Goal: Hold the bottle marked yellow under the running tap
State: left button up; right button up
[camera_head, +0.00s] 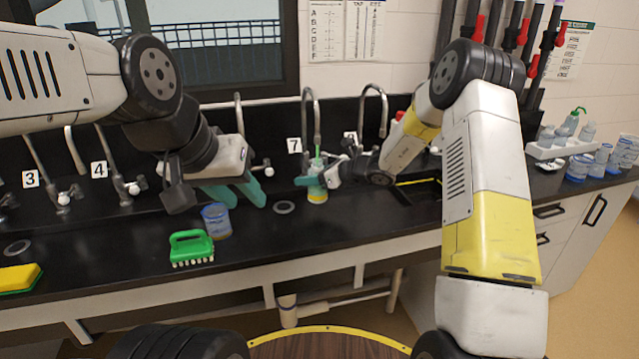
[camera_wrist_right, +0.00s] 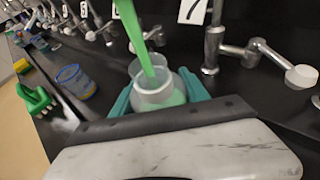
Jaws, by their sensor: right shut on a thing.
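My right gripper (camera_head: 318,182) is shut on a small clear bottle (camera_head: 317,195), upright below the spout of tap 7 (camera_head: 305,110). The bottle has a yellowish-green band low down. In the right wrist view the open-mouthed bottle (camera_wrist_right: 155,88) sits between the teal fingers (camera_wrist_right: 158,100) with green inside. A green streak (camera_wrist_right: 138,35), which looks like a stream, runs from above into its mouth. My left gripper (camera_head: 237,193) is open and empty, its teal fingers apart above the counter near a blue-banded jar (camera_head: 216,222).
A green brush (camera_head: 191,248) and a yellow sponge (camera_head: 20,278) lie on the black counter. Other taps line the back, with cards 3 (camera_head: 30,179) and 4 (camera_head: 99,169). A white rack (camera_head: 560,150) of bottles stands at the right. A sink (camera_head: 418,195) opens right of the bottle.

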aim_at(325, 201)
dwell(0.3)
jog(key=d, duration=0.1)
jog(key=s+d, duration=0.1)
jog(key=d, duration=0.1)
jog(key=s+d, duration=0.1)
jog(key=shift+s+d, duration=0.25)
jog(key=shift+d, duration=0.15)
jog(key=v, duration=0.7)
jog(key=shift+d+r, duration=0.15)
jog(key=shift+d, duration=0.25)
